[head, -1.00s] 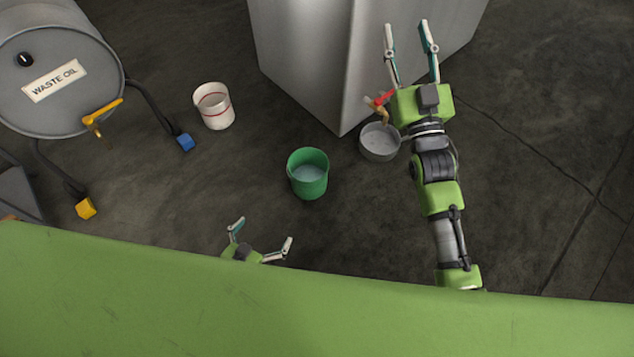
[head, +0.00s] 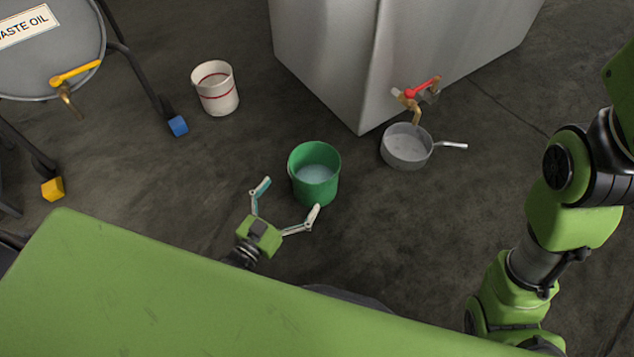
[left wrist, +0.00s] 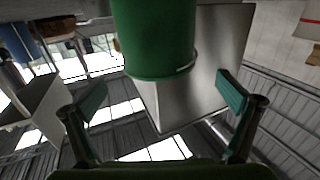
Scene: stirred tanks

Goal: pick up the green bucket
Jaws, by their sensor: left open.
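The green bucket (head: 316,190) stands upright on the floor in the middle of the head view, with pale liquid inside. My left gripper (head: 288,198) is open and empty, just to the lower left of the bucket, its fingers spread toward it. In the left wrist view the bucket (left wrist: 155,40) fills the top middle, beyond the two open fingertips (left wrist: 165,92) and not between them. My right arm shows at the right edge of the head view, but its gripper is outside the frame.
A white bucket with a red stripe (head: 216,92) stands behind to the left. A grey pan (head: 405,148) sits under a red-handled tap (head: 422,88) on a big metal tank (head: 330,60). A waste oil drum (head: 50,55) stands at the left. The floor around the green bucket is clear.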

